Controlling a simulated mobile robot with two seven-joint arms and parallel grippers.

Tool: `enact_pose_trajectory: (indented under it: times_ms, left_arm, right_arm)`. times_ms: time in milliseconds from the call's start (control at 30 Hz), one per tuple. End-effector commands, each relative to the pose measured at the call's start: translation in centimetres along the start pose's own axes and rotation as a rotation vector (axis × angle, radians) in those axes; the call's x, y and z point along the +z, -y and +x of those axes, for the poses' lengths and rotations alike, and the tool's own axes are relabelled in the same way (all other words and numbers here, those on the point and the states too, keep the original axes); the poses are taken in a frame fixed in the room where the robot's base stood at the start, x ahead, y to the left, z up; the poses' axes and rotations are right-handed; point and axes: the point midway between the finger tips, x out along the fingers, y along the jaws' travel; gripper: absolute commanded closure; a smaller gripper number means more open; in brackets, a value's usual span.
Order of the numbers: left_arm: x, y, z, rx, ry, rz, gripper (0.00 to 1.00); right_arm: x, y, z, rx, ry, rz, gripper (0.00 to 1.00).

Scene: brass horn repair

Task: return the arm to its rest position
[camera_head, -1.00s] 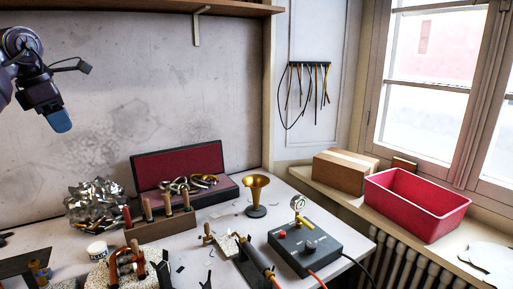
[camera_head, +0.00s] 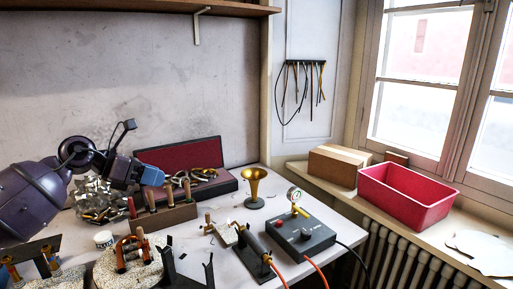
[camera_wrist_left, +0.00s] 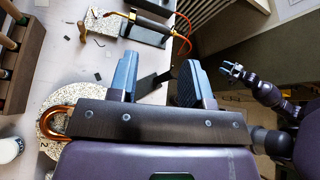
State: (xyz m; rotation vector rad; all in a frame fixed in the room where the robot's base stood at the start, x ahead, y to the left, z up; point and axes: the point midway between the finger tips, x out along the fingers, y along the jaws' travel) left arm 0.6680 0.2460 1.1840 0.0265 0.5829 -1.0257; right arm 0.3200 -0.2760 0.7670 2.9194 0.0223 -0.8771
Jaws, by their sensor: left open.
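My left arm reaches in from the left in the head view. Its gripper (camera_head: 151,174) points right, above the workbench (camera_head: 228,262) and in front of the red-lined case in that picture. In the left wrist view the two blue-grey fingers of the left gripper (camera_wrist_left: 157,80) stand apart with nothing between them. My right gripper (camera_wrist_left: 232,70) shows small at the right of the left wrist view, away from the bench. Its jaw state is too small to tell.
The red-lined case (camera_head: 205,146), tool block (camera_head: 165,219), brass bell (camera_head: 254,184) and black gauge box (camera_head: 303,240) stand on the bench. A pad with a copper bend (camera_head: 125,252) is in front. A red bin (camera_head: 405,196) and cardboard box (camera_head: 338,166) sit by the window.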

Motion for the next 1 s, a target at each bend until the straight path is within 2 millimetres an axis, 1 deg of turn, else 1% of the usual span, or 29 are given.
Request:
enact_pose_trajectory:
  times_ms: [33, 100, 200, 300, 400, 467, 567, 667, 767, 867, 900, 967, 1000]
  left_arm:
    - [-0.8, 1.1, 1.4, -0.042, 0.083, -0.056, 0.55]
    - [-1.3, 2.5, 2.8, -0.090, 0.203, -0.141, 0.55]
    - [-1.9, 4.1, 3.9, -0.147, 0.373, -0.282, 0.55]
    - [-2.8, 5.1, 4.3, -0.187, 0.539, -0.443, 0.55]
    - [-3.9, 5.7, 4.2, -0.210, 0.700, -0.622, 0.55]
    - [-4.8, 5.8, 3.9, -0.217, 0.794, -0.737, 0.55]
    - [-6.7, 5.7, 3.2, -0.212, 0.942, -0.938, 0.55]
    - [-9.3, 5.4, 2.3, -0.187, 1.082, -1.147, 0.55]
    - [-12.5, 5.0, 1.4, -0.144, 1.212, -1.367, 0.55]
    - [-16.4, 5.0, 0.4, -0.079, 1.330, -1.591, 0.55]
    - [-18.1, 5.0, 0.1, -0.047, 1.374, -1.681, 0.55]
    - [-20.7, 5.3, -0.4, 0.008, 1.435, -1.816, 0.55]
    - [-22.6, 5.7, -0.6, 0.049, 1.472, -1.909, 0.55]
  right_arm:
    - [0.3, 0.0, -0.1, 0.001, 0.005, 0.001, 0.57]
    - [0.4, 0.0, -0.1, 0.001, 0.009, 0.001, 0.57]
    - [0.6, 0.0, -0.2, 0.001, 0.012, 0.002, 0.57]
    - [0.8, 0.0, -0.4, 0.002, 0.016, 0.003, 0.57]
    - [0.9, 0.0, -0.4, 0.003, 0.017, 0.003, 0.57]
    - [0.8, 0.0, -0.4, 0.003, 0.016, 0.003, 0.57]
    - [0.5, 0.0, -0.4, 0.002, 0.011, 0.003, 0.57]
    - [0.3, 0.0, -0.3, 0.002, 0.005, 0.003, 0.57]
    - [0.0, 0.0, -0.2, 0.001, -0.001, 0.002, 0.57]
    - [-0.3, 0.0, -0.1, 0.000, -0.006, 0.002, 0.57]
    - [-0.4, 0.1, 0.0, 0.000, -0.008, 0.001, 0.57]
    - [-0.5, 0.1, 0.1, -0.001, -0.010, 0.001, 0.57]
    - [-0.5, 0.1, 0.1, -0.001, -0.010, 0.001, 0.57]
